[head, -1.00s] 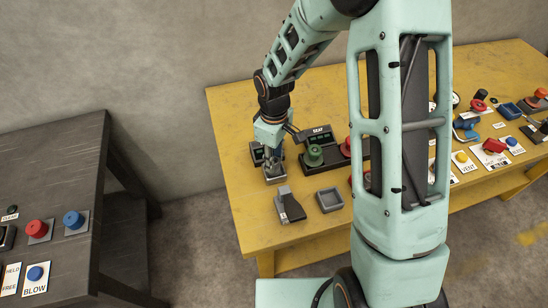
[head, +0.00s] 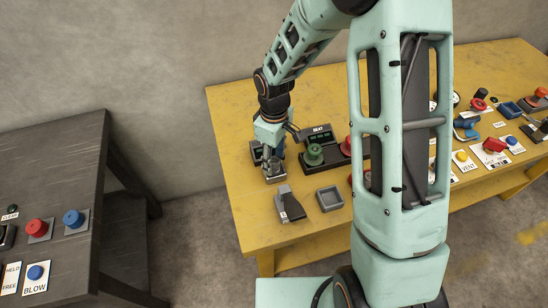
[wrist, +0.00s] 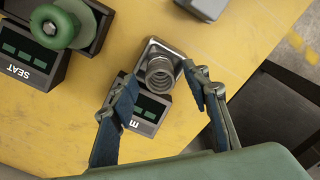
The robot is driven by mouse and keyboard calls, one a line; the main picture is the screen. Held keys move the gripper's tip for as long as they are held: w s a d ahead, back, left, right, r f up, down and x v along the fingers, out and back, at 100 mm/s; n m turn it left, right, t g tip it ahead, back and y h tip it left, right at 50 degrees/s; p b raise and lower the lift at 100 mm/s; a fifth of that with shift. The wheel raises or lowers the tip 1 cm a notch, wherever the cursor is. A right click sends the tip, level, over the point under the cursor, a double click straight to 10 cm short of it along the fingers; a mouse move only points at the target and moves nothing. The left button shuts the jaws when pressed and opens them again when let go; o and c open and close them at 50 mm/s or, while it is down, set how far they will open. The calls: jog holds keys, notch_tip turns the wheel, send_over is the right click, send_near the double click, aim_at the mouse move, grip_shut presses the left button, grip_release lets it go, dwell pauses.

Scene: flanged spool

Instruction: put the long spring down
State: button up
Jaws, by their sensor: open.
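The long spring (wrist: 162,72) is a grey metal coil standing on end in a square grey metal holder (wrist: 151,46) on the yellow table, seen from above in the wrist view. My gripper (wrist: 158,78) is open, with one blue-padded finger on each side of the spring and a gap between the pads and the coil. In the head view my gripper (head: 271,160) points down over the holder (head: 276,178) near the table's left end. The spring is hard to make out there.
A black box marked SEAT (head: 322,138) with a green knob (head: 314,153) stands right of my gripper. A small black box with a display (wrist: 149,113) is beside the holder.

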aim_at(274, 158)
notch_tip(274, 158, up, 12)
jog(key=shift+b, duration=0.3)
jog(key=shift+w, duration=0.1)
dwell(0.7)
